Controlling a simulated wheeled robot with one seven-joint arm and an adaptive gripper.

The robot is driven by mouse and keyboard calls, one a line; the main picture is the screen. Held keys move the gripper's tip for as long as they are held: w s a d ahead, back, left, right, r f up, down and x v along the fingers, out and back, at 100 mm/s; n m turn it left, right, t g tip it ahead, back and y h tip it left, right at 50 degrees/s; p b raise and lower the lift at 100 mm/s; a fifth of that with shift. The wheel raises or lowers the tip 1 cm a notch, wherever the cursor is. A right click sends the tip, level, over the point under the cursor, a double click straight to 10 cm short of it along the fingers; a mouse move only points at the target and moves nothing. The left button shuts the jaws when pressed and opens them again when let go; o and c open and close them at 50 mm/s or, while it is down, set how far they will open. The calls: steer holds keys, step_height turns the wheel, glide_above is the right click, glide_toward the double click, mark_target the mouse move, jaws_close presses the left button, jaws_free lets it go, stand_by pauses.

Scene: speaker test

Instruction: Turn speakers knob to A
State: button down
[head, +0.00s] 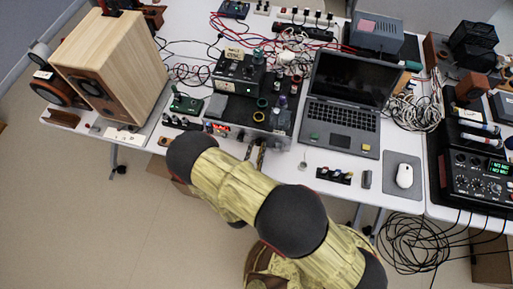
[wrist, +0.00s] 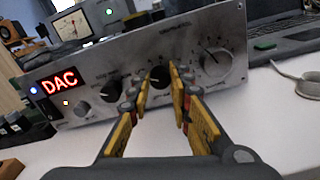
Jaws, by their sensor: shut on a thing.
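A silver amplifier front panel (wrist: 100,85) with a lit red DAC display (wrist: 59,81) fills the middle of the wrist view. My gripper (wrist: 161,84) has its yellow finger pads on both sides of a dark round knob (wrist: 160,74) and is shut on it. The pads hide the knob's sides, and I cannot read its pointer or labels. A large silver dial (wrist: 215,59) is to its right and another dark knob (wrist: 110,91) to its left. In the head view my gripper (head: 254,151) reaches the front of the amplifier (head: 237,128), partly hidden by my arm.
A laptop (head: 342,100) stands right of the amplifier, with a mouse (head: 404,176) on a pad. A wooden speaker (head: 120,70) is at the left. Cables and small devices crowd the table. A small stand (head: 303,161) is right of my gripper.

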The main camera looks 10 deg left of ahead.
stand_by(0.4)
steer(key=m+b, duration=0.1)
steer(key=m, duration=0.2)
steer(key=shift+m+b, duration=0.3)
steer(key=shift+m, duration=0.1)
steer(key=shift+m+b, duration=0.65)
steer(key=shift+m, duration=1.25)
steer(key=c, duration=1.6)
jaws_free()
steer(key=shift+s+a, duration=0.15)
steer(key=shift+s, duration=1.75)
steer(key=shift+s+a, duration=0.1)
steer(key=shift+s, duration=1.75)
